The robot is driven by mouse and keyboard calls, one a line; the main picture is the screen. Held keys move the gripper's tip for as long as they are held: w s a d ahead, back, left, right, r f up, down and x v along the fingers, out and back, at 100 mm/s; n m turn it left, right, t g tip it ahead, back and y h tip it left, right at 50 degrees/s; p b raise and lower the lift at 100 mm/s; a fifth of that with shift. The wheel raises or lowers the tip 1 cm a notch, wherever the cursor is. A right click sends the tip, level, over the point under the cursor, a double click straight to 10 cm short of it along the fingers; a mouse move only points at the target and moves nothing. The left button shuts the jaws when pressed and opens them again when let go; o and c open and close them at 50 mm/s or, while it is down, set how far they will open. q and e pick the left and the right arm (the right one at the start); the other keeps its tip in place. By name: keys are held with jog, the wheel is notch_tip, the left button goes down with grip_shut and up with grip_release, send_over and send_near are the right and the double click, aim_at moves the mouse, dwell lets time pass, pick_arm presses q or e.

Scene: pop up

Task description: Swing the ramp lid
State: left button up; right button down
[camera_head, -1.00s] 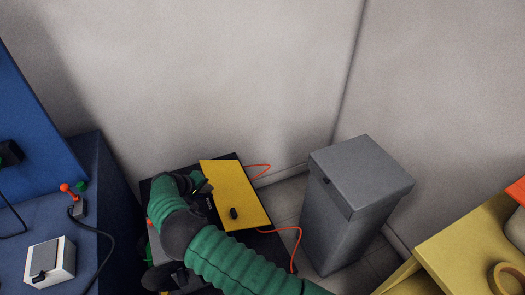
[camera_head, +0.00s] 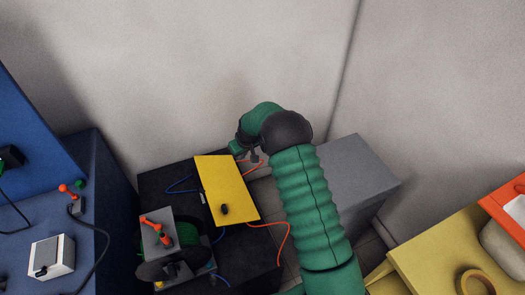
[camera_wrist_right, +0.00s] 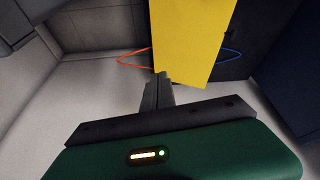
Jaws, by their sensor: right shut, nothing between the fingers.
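The yellow ramp lid (camera_head: 228,190) is a flat plate with a small black knob (camera_head: 225,210) near its front end. It lies over the dark table, and I cannot tell its exact tilt. My right gripper (camera_head: 255,158) is shut and empty, beside the lid's far right corner. In the right wrist view the shut fingers (camera_wrist_right: 158,80) point at the near edge of the yellow lid (camera_wrist_right: 195,35); I cannot tell whether they touch it. My left gripper is out of view.
A reel device with an orange handle (camera_head: 157,232) stands front left of the lid. Orange (camera_head: 287,240) and blue (camera_head: 180,187) cables run from it. A blue console (camera_head: 75,230) is left, a yellow table (camera_head: 440,250) right.

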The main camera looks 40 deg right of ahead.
jog(key=s+d+f+t+y+b, duration=0.1)
jog(key=s+d+y+b, duration=0.15)
jog(key=d, duration=0.55)
jog(key=m+b, duration=0.2)
jog(key=b, duration=0.5)
send_over(206, 193)
jog(key=s+d, duration=0.1)
jog(key=d, duration=0.2)
jog(key=shift+g, duration=0.4)
jog(key=f, duration=0.7)
jog(key=shift+s+d+f, duration=0.1)
jog(key=shift+s+d, duration=0.05)
jog(key=shift+d, duration=0.05)
jog(key=a+f, duration=0.1)
jog(key=w+a+f+b, duration=0.1)
jog(key=f, duration=0.1)
jog(key=shift+w+a, duration=0.1)
jog(key=shift+a, duration=0.1)
jog(key=shift+w+a+f, duration=0.1)
jog(key=shift+a+f, duration=0.2)
jog(key=shift+a, duration=0.05)
